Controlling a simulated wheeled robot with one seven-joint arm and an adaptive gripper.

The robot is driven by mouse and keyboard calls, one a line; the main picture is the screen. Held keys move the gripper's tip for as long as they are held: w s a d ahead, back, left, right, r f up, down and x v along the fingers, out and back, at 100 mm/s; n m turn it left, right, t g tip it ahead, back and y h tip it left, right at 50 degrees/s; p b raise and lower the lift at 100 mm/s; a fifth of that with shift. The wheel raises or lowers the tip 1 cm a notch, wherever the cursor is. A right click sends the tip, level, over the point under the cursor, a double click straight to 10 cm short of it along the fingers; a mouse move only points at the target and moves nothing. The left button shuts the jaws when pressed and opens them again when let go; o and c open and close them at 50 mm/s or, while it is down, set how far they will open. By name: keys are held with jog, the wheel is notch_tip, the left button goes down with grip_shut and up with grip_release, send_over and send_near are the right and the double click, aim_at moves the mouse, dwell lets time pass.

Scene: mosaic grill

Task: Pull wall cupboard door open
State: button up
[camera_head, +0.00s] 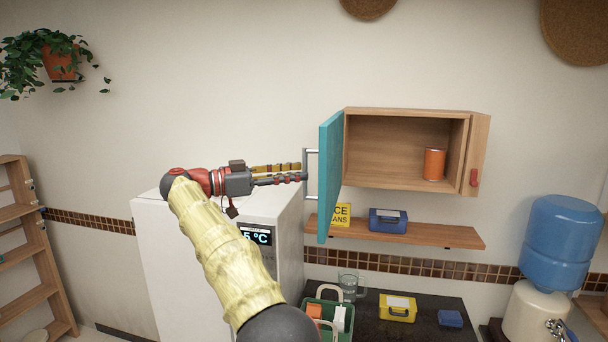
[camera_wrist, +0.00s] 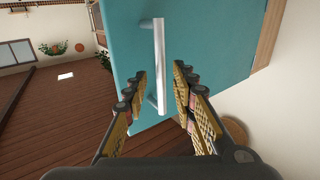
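The wall cupboard (camera_head: 398,112) has its teal door (camera_head: 328,185) swung wide open on the left, with the wooden interior showing. The door carries a vertical metal bar handle (camera_head: 305,172) on its outer face. My gripper (camera_head: 300,172) is at this handle, pointing right toward the door. In the wrist view the handle (camera_wrist: 160,65) stands in front of the teal door (camera_wrist: 210,40), and my gripper's two fingers (camera_wrist: 160,90) are spread apart on either side of its lower part, with gaps visible.
An orange can (camera_head: 434,164) stands inside the cupboard. Below are a wooden shelf (camera_head: 420,234) with a blue box (camera_head: 388,220), a white fridge (camera_head: 165,240) under my arm, and a counter with a green basket (camera_head: 330,312). A water dispenser (camera_head: 560,240) stands right.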

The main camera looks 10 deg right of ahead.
jog(key=s+a, duration=0.1)
jog(key=a, duration=0.7)
jog(key=shift+a, duration=0.35)
